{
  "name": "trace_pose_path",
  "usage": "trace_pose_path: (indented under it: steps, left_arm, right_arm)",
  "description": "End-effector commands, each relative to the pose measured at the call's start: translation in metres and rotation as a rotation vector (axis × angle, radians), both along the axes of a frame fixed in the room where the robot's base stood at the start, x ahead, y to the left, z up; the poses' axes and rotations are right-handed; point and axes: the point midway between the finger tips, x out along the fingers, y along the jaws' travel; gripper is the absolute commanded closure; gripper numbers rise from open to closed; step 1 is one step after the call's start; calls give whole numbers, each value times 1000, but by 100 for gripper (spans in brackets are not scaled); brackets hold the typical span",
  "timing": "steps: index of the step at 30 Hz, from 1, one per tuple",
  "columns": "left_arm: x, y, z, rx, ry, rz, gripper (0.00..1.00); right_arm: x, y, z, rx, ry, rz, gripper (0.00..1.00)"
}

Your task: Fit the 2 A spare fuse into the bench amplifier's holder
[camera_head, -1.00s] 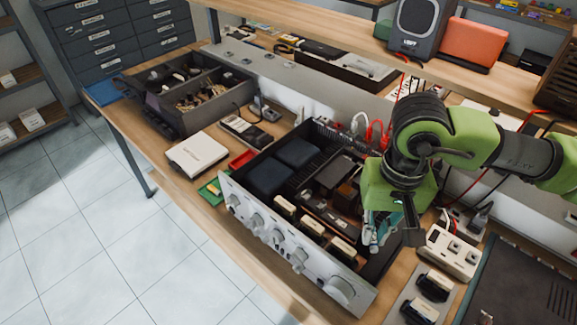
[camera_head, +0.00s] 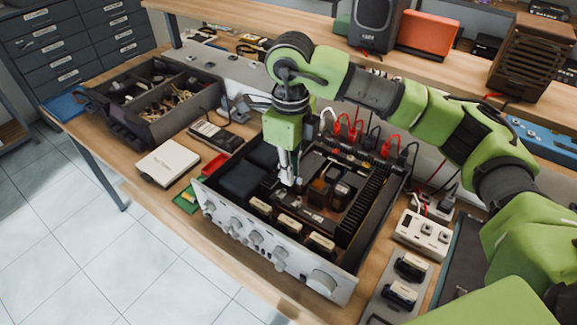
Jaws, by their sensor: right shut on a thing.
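The bench amplifier (camera_head: 273,254) stands open-topped on the wooden bench, its silver front panel with knobs facing the near edge. My right gripper (camera_head: 289,182) points down into the chassis, near its middle, behind a row of pale-topped parts. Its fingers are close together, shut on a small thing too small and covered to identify. I cannot pick out the 2 A spare fuse or the fuse holder; the fingers hide part of the inside. My left gripper is not in view.
A white box (camera_head: 169,162), a red tray (camera_head: 213,166) and a divided parts tray (camera_head: 128,131) are left of the amplifier. A white switch box (camera_head: 423,234) and a metal plate with black parts (camera_head: 391,298) are right. Red and black leads rise behind the amplifier. A shelf (camera_head: 457,80) runs above.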

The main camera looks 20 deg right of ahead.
Motion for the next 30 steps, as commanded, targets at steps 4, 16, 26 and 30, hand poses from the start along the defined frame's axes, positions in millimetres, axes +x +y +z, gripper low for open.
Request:
trace_pose_path:
  steps: [4, 16, 26, 30]
  left_arm:
    - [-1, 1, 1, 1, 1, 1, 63]
    - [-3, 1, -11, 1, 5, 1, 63]
    - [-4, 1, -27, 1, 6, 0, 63]
    - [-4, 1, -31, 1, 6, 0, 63]
  right_arm:
    - [4, 2, 0, 1, 6, -110, 100]
    - [4, 2, -18, 1, 7, -132, 100]
    - [4, 2, -50, 1, 7, -131, 100]
    - [4, 2, -57, 2, 6, -131, 100]
